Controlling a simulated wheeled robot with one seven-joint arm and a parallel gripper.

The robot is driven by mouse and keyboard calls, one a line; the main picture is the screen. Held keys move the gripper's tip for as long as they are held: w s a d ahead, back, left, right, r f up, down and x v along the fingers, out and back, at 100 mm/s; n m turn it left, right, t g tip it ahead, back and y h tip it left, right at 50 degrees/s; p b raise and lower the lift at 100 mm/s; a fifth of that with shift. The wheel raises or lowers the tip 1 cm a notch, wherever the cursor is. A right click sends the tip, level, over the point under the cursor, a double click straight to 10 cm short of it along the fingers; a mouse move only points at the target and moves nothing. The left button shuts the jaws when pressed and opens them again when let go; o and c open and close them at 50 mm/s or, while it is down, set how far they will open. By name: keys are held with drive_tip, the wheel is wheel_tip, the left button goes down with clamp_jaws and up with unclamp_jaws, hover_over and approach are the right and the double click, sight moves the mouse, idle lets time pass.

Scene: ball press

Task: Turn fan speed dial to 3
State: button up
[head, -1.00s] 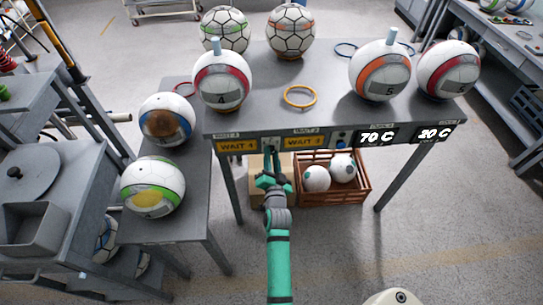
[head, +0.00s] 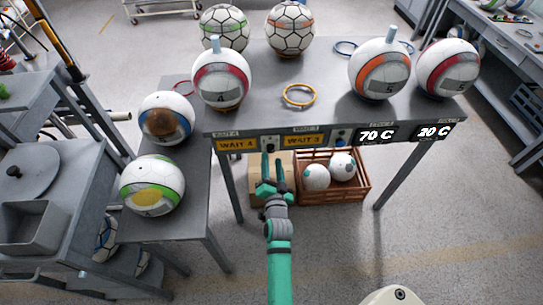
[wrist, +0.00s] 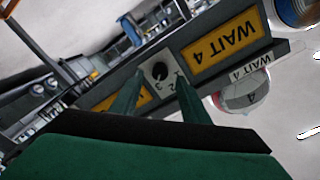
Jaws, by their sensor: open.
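The fan speed dial (head: 269,143) is a small dark knob on a pale plate on the front edge of the grey table, between two yellow WAIT signs. The wrist view shows the dial (wrist: 159,70) tilted, with numerals around it, the 2 and 3 legible. I cannot tell clearly which number it points to. My gripper (head: 271,158) is in front of and slightly below the dial, fingers apart and empty. In the wrist view the gripper's fingers (wrist: 160,82) stand to either side below the dial, and appear not to touch it.
The yellow WAIT 4 sign (head: 237,145) is left of the dial, the WAIT 3 sign (head: 302,141) right. Another blue knob (head: 340,138) and the 70 C display (head: 376,135) are further right. A brown crate (head: 333,190) with balls stands below the table. Several balls stand on top.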

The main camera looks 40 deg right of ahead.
drive_tip(key=v, duration=0.7)
idle(0.4)
drive_tip(key=s+a+f+n+y, duration=0.1)
drive_tip(key=s+a+n+y, duration=0.15)
drive_tip(key=s+a, duration=0.5)
drive_tip(key=s+a+f+n+y, duration=0.15)
drive_tip(key=s+a+n, duration=0.25)
drive_tip(key=a, duration=0.7)
drive_tip(key=s+a+r+n+y, duration=0.2)
drive_tip(key=s+a+r+n, duration=0.1)
drive_tip(key=s+a, duration=0.3)
drive_tip(key=s+a+r+n+y, duration=0.3)
drive_tip(key=s+a+r+n, duration=0.1)
drive_tip(key=s, duration=0.6)
drive_tip(key=a+n, duration=0.1)
drive_tip(key=a, duration=0.1)
drive_tip(key=shift+s+a+r, duration=0.3)
drive_tip(key=shift+c, duration=0.7)
